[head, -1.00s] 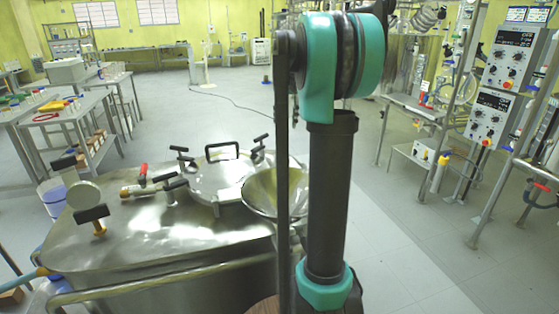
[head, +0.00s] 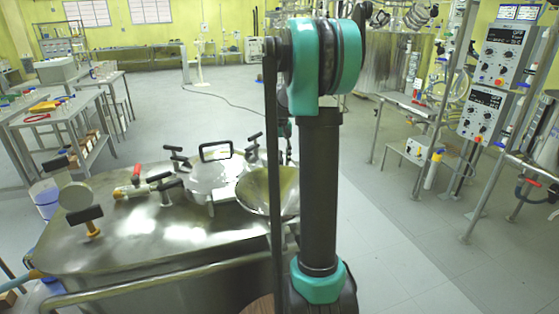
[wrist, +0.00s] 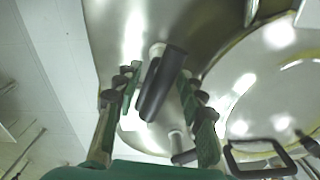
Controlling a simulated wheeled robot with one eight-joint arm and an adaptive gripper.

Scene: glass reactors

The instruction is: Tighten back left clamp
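In the wrist view my gripper (wrist: 157,88) is open, with its green-padded fingers on either side of a black clamp handle (wrist: 162,85) on a metal stem. Gaps show between the fingers and the handle; contact cannot be told. Another clamp (wrist: 184,155) lies just below it in that view. In the head view black-handled clamps surround the round hatch lid: one at its back left (head: 177,154) and one at its back right (head: 253,141). The lid's black loop handle (head: 215,151) also shows in the wrist view (wrist: 262,158). My arm mostly hides my gripper in the head view.
A metal rail (head: 170,275) runs along the front. Open floor (head: 400,250) lies to the right.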

